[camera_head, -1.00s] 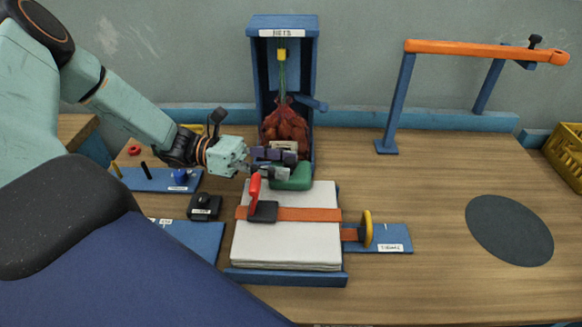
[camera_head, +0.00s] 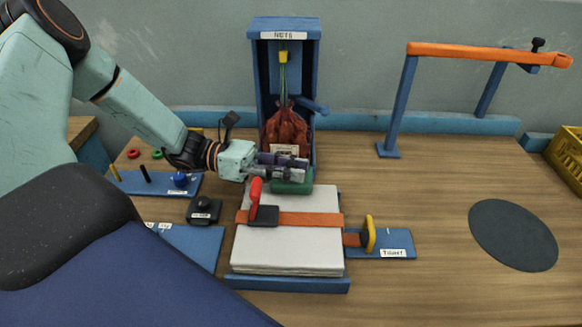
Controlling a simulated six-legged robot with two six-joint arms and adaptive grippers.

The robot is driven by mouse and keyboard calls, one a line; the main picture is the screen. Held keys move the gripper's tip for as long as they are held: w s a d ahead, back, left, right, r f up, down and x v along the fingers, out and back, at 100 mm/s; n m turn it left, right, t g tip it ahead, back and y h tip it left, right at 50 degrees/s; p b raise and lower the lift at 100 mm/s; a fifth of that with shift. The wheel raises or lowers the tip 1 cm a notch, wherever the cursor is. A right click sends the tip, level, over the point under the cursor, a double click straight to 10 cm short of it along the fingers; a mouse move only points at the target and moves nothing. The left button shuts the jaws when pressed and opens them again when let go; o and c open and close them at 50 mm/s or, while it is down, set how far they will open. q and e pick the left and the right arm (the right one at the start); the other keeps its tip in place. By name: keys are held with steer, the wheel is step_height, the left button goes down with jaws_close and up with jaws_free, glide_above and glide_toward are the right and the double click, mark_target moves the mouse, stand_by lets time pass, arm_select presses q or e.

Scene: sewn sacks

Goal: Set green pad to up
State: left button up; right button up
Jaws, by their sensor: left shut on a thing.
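The green pad (camera_head: 293,187) is at the far end of the white sack stack, in front of the blue stand labelled NETS. My left gripper (camera_head: 284,170) comes in from the left and is shut at the pad. Its dark fingers cover the pad's upper part, so the exact grip is partly hidden. The pad's lower green face shows below the fingers. My right gripper is not in view.
White sacks (camera_head: 290,248) lie under an orange strap (camera_head: 310,219) with a red-handled buckle (camera_head: 256,192). A net of reddish goods (camera_head: 286,130) hangs in the blue stand (camera_head: 258,75) close behind the gripper. The table's right side is clear around a dark disc (camera_head: 513,235).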

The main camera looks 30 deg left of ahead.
arm_select(q)
steer(key=shift+c, duration=0.8)
jaws_close()
steer(key=shift+w+r, duration=0.1)
steer(key=n, duration=0.2)
steer(key=w+n+b, duration=0.1)
steer(key=shift+w+a+r+n, duration=0.1)
steer(key=shift+a+r+n, duration=0.2)
steer(key=shift+a+r, duration=0.05)
steer(key=n, duration=0.1)
steer(key=w+n+b, duration=0.1)
steer(key=a+n+t+h, duration=0.1)
steer(key=n, duration=0.1)
steer(key=shift+w+r, duration=0.25)
steer(key=shift+w, duration=0.05)
steer(key=shift+w+a+f+n+t+b, duration=0.1)
steer(key=shift+w+a+n+t+b, duration=0.3)
steer(key=shift+n, duration=0.9)
steer(key=shift+w+a+f+n+t+b, duration=0.15)
steer(key=shift+w+n+t+b, duration=0.3)
steer(key=shift+n, duration=0.85)
steer(key=shift+w+a+f+n+t+b, duration=0.1)
steer(key=shift+w+a+n+t+b, duration=0.3)
steer(key=shift+n, duration=0.9)
steer(key=shift+w+d+r, duration=0.1)
